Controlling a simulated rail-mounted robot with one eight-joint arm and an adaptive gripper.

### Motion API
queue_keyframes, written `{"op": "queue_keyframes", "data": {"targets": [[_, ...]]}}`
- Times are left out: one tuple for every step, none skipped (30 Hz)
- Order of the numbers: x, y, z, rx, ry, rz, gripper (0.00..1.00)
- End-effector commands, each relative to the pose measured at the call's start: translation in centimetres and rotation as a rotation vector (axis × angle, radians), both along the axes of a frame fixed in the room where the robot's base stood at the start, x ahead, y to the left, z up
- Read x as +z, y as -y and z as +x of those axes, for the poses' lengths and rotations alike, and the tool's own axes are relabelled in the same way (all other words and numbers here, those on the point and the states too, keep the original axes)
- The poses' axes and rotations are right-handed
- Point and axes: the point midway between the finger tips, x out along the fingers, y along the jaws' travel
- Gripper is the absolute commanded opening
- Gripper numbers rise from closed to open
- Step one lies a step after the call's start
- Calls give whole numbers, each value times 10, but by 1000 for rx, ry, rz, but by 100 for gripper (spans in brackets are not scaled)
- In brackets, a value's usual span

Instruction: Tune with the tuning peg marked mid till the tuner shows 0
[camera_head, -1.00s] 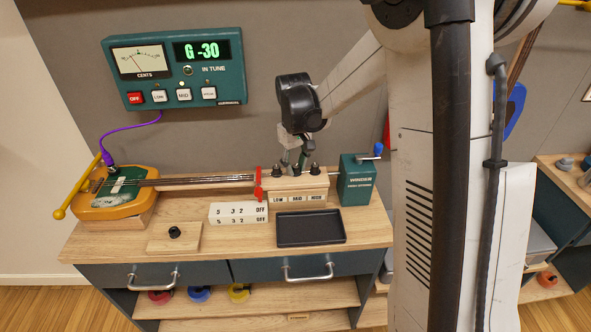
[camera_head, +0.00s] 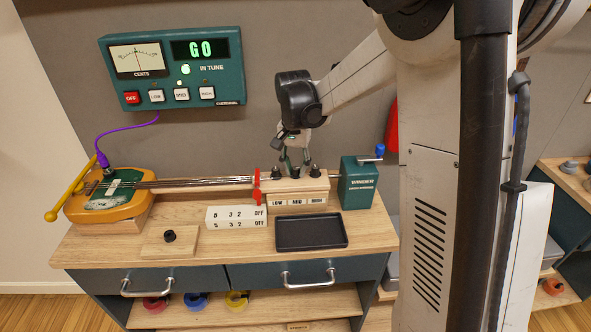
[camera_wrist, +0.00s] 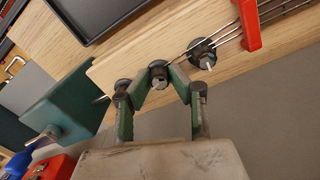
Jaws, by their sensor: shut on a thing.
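The tuner (camera_head: 170,70) on the wall reads "G 0" in green. Its needle stands about mid-dial and the green IN TUNE lamp (camera_head: 185,69) is lit. The mid tuning peg (camera_head: 295,171) stands above the MID label on the wooden headstock (camera_head: 300,187). My gripper (camera_head: 294,160) points down onto it. In the wrist view, the green fingers of my gripper (camera_wrist: 160,80) are shut on the mid peg (camera_wrist: 158,68), one on each side. The low peg (camera_wrist: 203,55) and the high peg (camera_wrist: 122,86) stand on either side, outside the fingers.
A green winder box (camera_head: 358,182) with a blue-knobbed crank stands right of the headstock. A red piece (camera_head: 256,186) sits across the strings at left. The yellow instrument body (camera_head: 108,196) is far left.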

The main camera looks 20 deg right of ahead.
Motion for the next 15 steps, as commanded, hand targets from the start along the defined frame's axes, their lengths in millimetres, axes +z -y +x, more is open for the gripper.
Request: {"op": "queue_keyframes", "data": {"targets": [[0,0,0,-20,0,0,0],[0,0,0,-31,0,0,0],[0,0,0,-46,0,0,0],[0,0,0,-55,1,1,0],[0,0,0,-62,1,0,0],[0,0,0,-72,1,0,0],[0,0,0,-79,1,0,0],[0,0,0,-84,1,1,0],[0,0,0,-89,1,1,0],[0,0,0,-92,1,1,0],[0,0,0,-94,1,1,0],[0,0,0,-97,1,1,0],[0,0,0,-98,1,1,0],[0,0,0,-99,1,1,0],[0,0,0,-100,1,1,0]]}}
